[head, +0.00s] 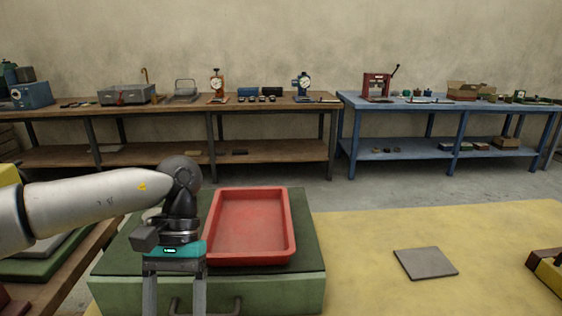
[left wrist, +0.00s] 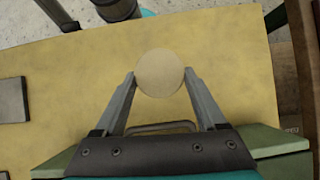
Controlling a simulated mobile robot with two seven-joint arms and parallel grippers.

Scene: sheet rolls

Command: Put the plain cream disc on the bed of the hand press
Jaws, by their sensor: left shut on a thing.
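The plain cream disc (left wrist: 160,73) is held between the two fingers of my left gripper (left wrist: 160,85) in the left wrist view. In the head view my left gripper (head: 174,300) points down in front of the green cabinet; its fingertips are cut off by the lower edge and the disc does not show there. A red hand press (head: 377,87) with a dark lever stands at the left end of the far blue bench (head: 350,104). It is far from my gripper, and its bed is too small to make out. My right gripper is not in view.
A red tray (head: 290,225), looking empty, lies on the green cabinet (head: 310,280) beside my left gripper. A grey plate (head: 425,262) lies on the yellow surface (head: 360,235). A brown bench (head: 270,106) with dial instruments stands left of the blue one. Grey floor lies before both benches.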

